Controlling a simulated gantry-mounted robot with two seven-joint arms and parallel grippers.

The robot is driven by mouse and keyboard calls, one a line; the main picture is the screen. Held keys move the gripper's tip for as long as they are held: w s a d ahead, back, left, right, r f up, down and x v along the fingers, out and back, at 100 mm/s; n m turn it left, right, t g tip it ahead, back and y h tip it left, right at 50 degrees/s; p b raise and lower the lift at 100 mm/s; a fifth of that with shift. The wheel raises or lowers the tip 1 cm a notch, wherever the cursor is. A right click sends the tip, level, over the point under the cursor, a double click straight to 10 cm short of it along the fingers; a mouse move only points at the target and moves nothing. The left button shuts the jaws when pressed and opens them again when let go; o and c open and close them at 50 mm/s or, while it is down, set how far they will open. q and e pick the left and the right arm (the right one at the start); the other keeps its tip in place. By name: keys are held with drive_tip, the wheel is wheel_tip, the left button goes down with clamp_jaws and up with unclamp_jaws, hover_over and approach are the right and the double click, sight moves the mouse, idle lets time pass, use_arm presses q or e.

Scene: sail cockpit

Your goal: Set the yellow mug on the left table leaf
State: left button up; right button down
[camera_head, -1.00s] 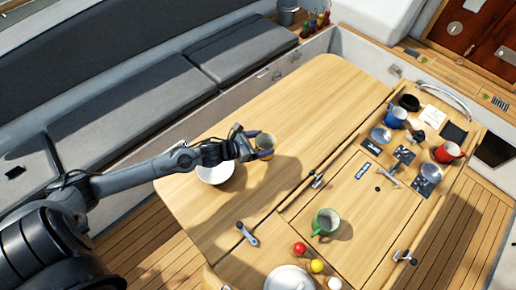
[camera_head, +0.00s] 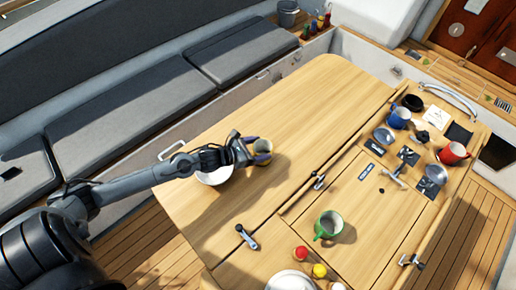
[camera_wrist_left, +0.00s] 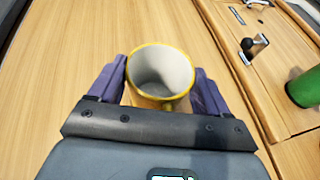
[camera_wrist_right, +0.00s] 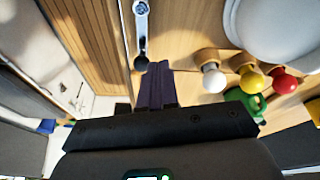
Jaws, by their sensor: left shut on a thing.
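The yellow mug (camera_head: 263,152) is upright over the left table leaf (camera_head: 315,100), beside the white bowl (camera_head: 216,177). My left gripper (camera_head: 250,152) is shut on it, with one purple finger on each side. In the left wrist view the mug (camera_wrist_left: 160,75) shows its yellow rim and pale, empty inside between the fingers. Its base is hidden there, and I cannot tell whether it touches the leaf. My right gripper (camera_wrist_right: 157,85) shows only in the right wrist view; its fingers are together with nothing between them.
The green mug (camera_head: 328,224) stands on the table's middle. The blue mug (camera_head: 398,118) and red mug (camera_head: 452,153) stand at the right. The leaf's far part is clear.

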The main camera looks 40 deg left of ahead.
use_arm(q)
drive_tip(key=o, duration=1.1)
drive_tip(key=shift+c, duration=0.2)
drive_tip(key=shift+r, duration=0.1)
drive_tip(key=shift+p+v, duration=0.4)
drive_tip(key=shift+v, duration=5.6)
